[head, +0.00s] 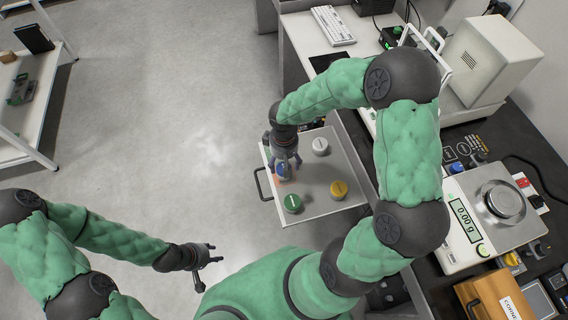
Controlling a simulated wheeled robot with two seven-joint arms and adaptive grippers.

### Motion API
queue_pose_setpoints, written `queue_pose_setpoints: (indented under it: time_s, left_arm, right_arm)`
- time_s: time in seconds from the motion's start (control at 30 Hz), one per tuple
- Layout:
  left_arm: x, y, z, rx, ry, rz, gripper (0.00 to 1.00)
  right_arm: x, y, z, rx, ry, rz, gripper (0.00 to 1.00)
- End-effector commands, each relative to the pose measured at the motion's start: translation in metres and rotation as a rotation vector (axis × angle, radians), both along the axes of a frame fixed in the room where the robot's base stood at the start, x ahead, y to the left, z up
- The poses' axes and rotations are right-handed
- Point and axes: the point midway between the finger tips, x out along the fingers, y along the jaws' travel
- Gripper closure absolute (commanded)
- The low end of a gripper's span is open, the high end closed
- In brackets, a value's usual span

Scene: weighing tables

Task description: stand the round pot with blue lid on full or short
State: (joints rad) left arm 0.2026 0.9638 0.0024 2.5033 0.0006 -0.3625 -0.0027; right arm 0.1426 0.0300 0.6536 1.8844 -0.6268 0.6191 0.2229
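The round pot with blue lid (282,171) is in the pulled-out drawer tray, directly under my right gripper (285,160). The gripper points down and its fingers partly hide the pot. I cannot tell whether they grip it or only surround it. An orange patch shows just below the blue lid. My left gripper (206,267) is open and empty over the floor, left of the tray. I cannot make out places marked full or short. The balance (465,228) reads 0.00 g, and its round pan (504,202) is bare.
The drawer tray (320,190) also holds pots with white (320,146), yellow (339,189) and green (293,203) lids. Small items and a wooden box (490,298) crowd the dark counter around the balance. My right arm hides part of it. The floor (170,120) is clear.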

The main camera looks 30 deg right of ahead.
Motion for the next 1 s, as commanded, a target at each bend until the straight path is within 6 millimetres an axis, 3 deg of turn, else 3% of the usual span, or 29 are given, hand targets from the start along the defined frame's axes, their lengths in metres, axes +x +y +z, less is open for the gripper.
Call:
queue_pose_setpoints:
  time_s: [0.03, 0.1, 0.4, 1.0]
  left_arm:
    - [0.000, 0.000, 0.009, 0.000, 0.000, 0.000, 0.60]
    - [0.000, 0.000, 0.015, 0.000, 0.000, 0.000, 0.60]
    - [0.000, 0.000, 0.028, 0.000, 0.000, 0.000, 0.60]
    - [0.000, 0.000, 0.028, 0.000, 0.000, 0.000, 0.60]
  right_arm:
    - [0.001, 0.000, 0.016, -0.001, -0.003, 0.000, 0.25]
    - [0.001, 0.000, 0.030, -0.001, -0.003, 0.000, 0.25]
    - [0.000, 0.000, 0.066, 0.000, 0.000, 0.000, 0.25]
    - [0.000, 0.000, 0.070, 0.000, 0.001, 0.000, 0.25]
